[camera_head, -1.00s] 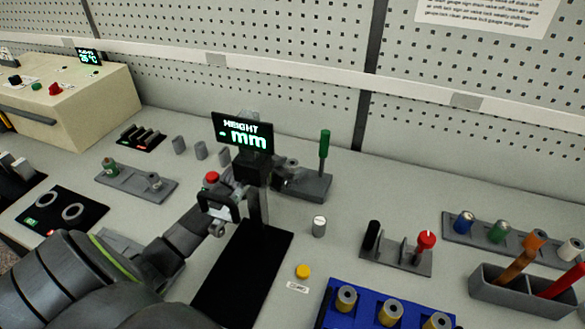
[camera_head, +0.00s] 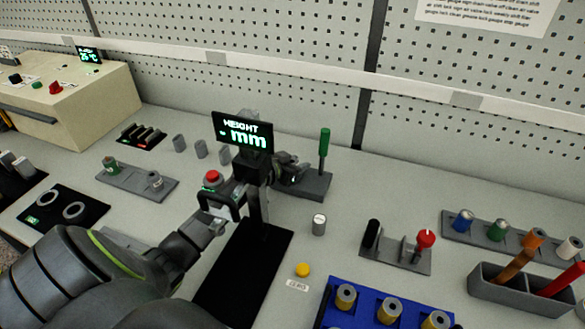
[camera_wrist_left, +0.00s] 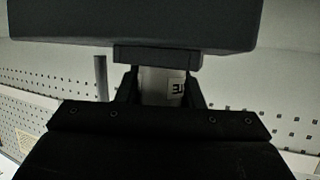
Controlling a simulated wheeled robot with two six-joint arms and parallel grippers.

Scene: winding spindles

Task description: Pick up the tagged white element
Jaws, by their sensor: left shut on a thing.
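A white element with a printed tag (camera_wrist_left: 160,86) sits between the two fingers of my left gripper (camera_wrist_left: 166,92) in the left wrist view. The gripper is shut on it, just under a dark block of the height gauge. The tag's lettering is only partly visible. In the head view my left gripper (camera_head: 240,192) is at the post of the height gauge (camera_head: 242,132), whose display reads "HEIGHT" and "mm". The held element is hidden there. My right gripper is not in view.
A grey cylinder with a pale top (camera_head: 319,224) stands right of the gauge's black base (camera_head: 235,285). A yellow button (camera_head: 302,270) is in front. A green-handled device (camera_head: 324,150) is behind right. A red button (camera_head: 212,176) is close to my left gripper.

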